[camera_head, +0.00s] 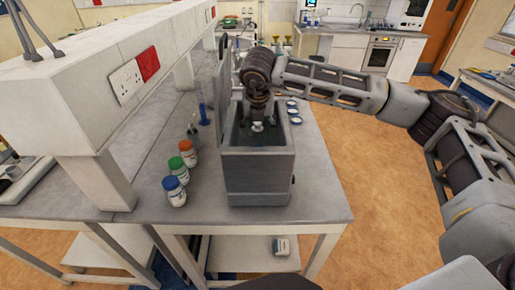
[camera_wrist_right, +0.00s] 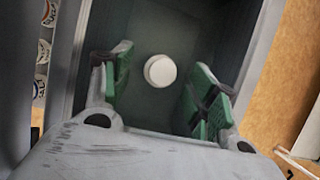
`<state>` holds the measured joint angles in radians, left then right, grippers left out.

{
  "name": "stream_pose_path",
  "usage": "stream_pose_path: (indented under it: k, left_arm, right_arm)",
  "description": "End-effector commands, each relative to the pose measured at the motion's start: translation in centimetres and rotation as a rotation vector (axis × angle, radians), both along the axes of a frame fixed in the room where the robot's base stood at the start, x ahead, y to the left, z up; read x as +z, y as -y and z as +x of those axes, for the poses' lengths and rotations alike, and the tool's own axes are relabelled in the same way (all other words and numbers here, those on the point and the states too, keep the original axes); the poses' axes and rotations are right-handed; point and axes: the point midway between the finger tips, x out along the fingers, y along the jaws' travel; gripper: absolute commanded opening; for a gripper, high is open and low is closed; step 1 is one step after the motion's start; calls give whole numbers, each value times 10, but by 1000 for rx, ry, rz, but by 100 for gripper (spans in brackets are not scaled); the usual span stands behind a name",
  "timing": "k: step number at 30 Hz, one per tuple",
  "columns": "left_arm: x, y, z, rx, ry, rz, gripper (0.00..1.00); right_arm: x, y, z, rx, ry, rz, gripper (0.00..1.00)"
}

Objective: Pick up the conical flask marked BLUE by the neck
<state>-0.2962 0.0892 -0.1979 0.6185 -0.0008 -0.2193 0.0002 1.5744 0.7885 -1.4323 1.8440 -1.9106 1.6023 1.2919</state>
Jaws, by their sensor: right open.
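My right gripper (camera_head: 257,121) reaches down into an open grey box (camera_head: 257,178) on the bench. In the right wrist view the gripper (camera_wrist_right: 163,72) is open, with its two green-padded fingers apart. A round white thing (camera_wrist_right: 160,70), seen from above, lies between the fingers, with gaps on both sides. It also shows as a small white spot (camera_head: 257,126) in the head view. Its body is hidden below, so I cannot tell whether it is a flask. No conical flask with a readable BLUE mark shows. My left gripper is out of view.
Bottles with blue (camera_head: 174,190), green (camera_head: 178,171) and orange (camera_head: 188,152) caps stand left of the box. A tall blue cylinder (camera_head: 202,102) stands behind them. Small blue-and-white round things (camera_head: 293,112) lie right of the box. The bench front right (camera_head: 320,195) is clear.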

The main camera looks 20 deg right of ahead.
Motion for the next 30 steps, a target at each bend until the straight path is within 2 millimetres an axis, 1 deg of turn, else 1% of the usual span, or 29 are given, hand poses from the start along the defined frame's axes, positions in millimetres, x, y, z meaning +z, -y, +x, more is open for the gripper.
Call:
stream_pose_path:
  k: [2, 6, 9, 14, 23, 24, 26, 30]
  left_arm:
    - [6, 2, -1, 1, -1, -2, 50]
    - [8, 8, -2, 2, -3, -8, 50]
    - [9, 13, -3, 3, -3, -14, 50]
    - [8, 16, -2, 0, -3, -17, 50]
    - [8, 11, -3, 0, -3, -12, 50]
    - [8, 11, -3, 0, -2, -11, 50]
    - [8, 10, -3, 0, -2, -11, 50]
    - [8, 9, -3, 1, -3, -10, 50]
  right_arm:
    - [-6, 2, 4, -1, -1, -2, 59]
    - [-20, 3, 9, 0, -3, 0, 59]
    - [-24, 3, 11, 0, -1, 0, 59]
    - [-26, 3, 11, 0, 0, 0, 59]
    - [-26, 3, 11, 0, 0, 0, 59]
    - [-26, 3, 11, 0, 0, 0, 57]
    - [-26, 3, 11, 0, 0, 0, 50]
    - [-26, 3, 11, 0, 0, 0, 32]
